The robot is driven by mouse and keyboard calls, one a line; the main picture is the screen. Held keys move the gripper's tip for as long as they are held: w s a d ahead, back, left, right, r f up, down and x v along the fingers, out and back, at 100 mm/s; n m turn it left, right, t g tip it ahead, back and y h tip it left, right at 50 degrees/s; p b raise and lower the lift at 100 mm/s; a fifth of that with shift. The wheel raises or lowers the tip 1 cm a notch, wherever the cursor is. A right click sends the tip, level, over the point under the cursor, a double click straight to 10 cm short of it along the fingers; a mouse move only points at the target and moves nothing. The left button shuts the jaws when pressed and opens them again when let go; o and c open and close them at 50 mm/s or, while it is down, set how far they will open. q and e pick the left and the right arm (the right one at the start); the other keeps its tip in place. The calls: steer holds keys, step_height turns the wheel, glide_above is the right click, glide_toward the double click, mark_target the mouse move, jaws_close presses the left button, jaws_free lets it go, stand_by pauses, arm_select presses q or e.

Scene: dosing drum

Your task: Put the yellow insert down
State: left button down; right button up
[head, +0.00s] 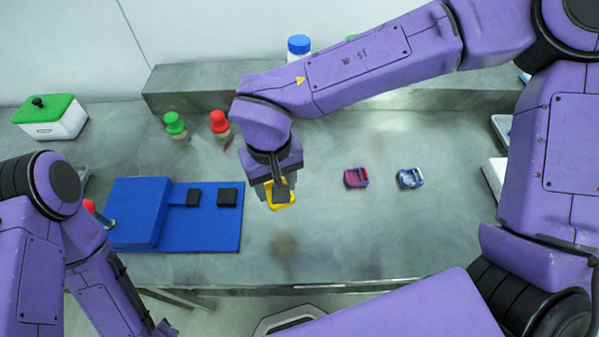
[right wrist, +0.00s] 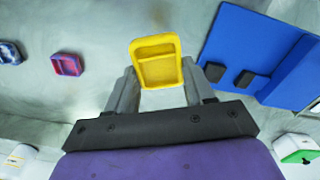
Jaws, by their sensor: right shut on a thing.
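The yellow insert (right wrist: 158,76) is a shallow tray with a divider, held between the two fingers of my right gripper (right wrist: 160,92) in the right wrist view. In the head view the insert (head: 280,194) shows at the tip of my right gripper (head: 276,190), partly hidden by it. It is over the bench right of the blue base; a soft dark patch lies on the bench below it in the picture. I cannot tell the exact height. My left arm comes in at the lower left, but its gripper fingers are not visible.
A blue base (head: 222,235) with black blocks stands left of the insert. A red-purple insert (head: 356,178) and a blue-white insert (head: 411,179) lie to the right. Green (head: 175,125) and red (head: 219,124) capped bottles stand behind. The bench (head: 370,235) front is clear.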

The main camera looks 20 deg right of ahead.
steer(key=w+d+f+p, duration=0.2)
steer(key=w+d+f, duration=0.2)
steer(key=w+d, duration=0.15)
glide_above(299, 179)
step_height(299, 179, down, 5)
steer(key=shift+r+p, duration=0.15)
steer(key=shift+p, duration=0.15)
step_height(299, 179, down, 3)
steer(key=shift+r, duration=0.1)
steer(key=shift+w+f, duration=0.1)
steer(key=shift+f, duration=0.15)
steer(key=o, duration=1.1)
steer(key=shift+f, duration=0.15)
step_height(299, 179, up, 12)
steer(key=shift+r+b, duration=0.2)
steer(key=shift+b, duration=0.2)
